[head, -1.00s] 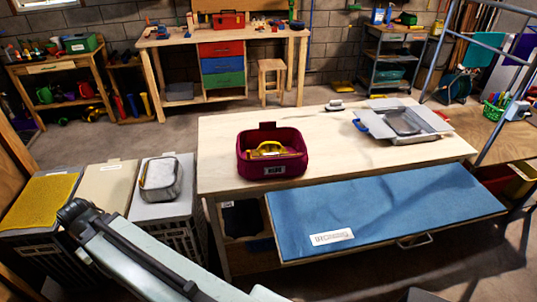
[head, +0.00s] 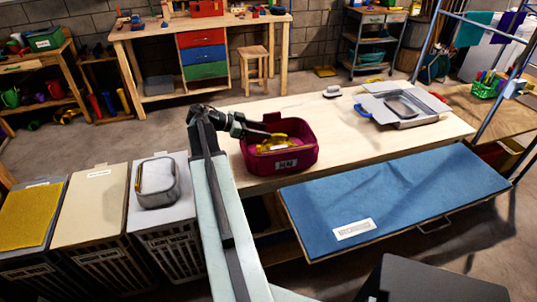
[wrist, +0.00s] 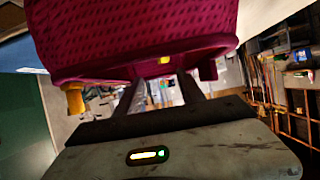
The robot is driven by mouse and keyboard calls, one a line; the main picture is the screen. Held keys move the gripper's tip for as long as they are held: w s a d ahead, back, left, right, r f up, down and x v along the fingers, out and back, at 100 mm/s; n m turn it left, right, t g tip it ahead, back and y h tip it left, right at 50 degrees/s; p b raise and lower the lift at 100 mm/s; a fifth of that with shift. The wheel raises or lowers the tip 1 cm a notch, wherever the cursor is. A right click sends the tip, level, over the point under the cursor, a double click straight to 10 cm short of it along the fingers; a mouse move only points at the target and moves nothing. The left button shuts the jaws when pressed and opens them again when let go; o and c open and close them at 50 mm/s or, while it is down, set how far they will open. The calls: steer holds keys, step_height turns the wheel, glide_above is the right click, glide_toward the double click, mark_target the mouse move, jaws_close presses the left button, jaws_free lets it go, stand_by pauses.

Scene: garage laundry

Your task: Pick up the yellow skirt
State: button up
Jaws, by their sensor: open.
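A crumpled yellow item (head: 277,144) lies inside a magenta basket (head: 295,164) on the wooden table. A flat yellow cloth (head: 30,213) covers the lid of the leftmost hamper. I cannot tell for certain which one is the skirt. My gripper (head: 268,131) is at the basket's back left, with its fingers reaching over the rim towards the yellow item. In the wrist view my open gripper (wrist: 164,92) shows close to the basket's wall (wrist: 135,35). A small yellow patch (wrist: 165,60) shows beside it. Whether the fingers touch anything is unclear.
A grey bin (head: 158,182) stands on the hamper left of my arm. A grey tray (head: 402,108) and an iron-like object (head: 332,91) are at the table's back right. A blue ironing surface (head: 395,200) juts out in front. Bare tabletop (head: 355,140) lies right of the basket.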

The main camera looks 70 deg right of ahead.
mark_target(277, 135)
steer(key=shift+w+f, duration=0.2)
steer(key=shift+f, duration=0.25)
steer(key=shift+b+x, duration=0.55)
steer(key=shift+x, duration=0.8)
steer(key=b+x, duration=0.1)
steer(key=x, duration=0.2)
steer(key=b+x, duration=0.1)
steer(key=shift+w+d+f+b, duration=0.15)
steer(key=shift+d+f+b, duration=0.15)
steer(key=shift+f, duration=0.1)
steer(key=shift+s+d, duration=0.2)
steer(key=shift+s, duration=0.05)
steer(key=shift+r, duration=0.1)
jaws_close()
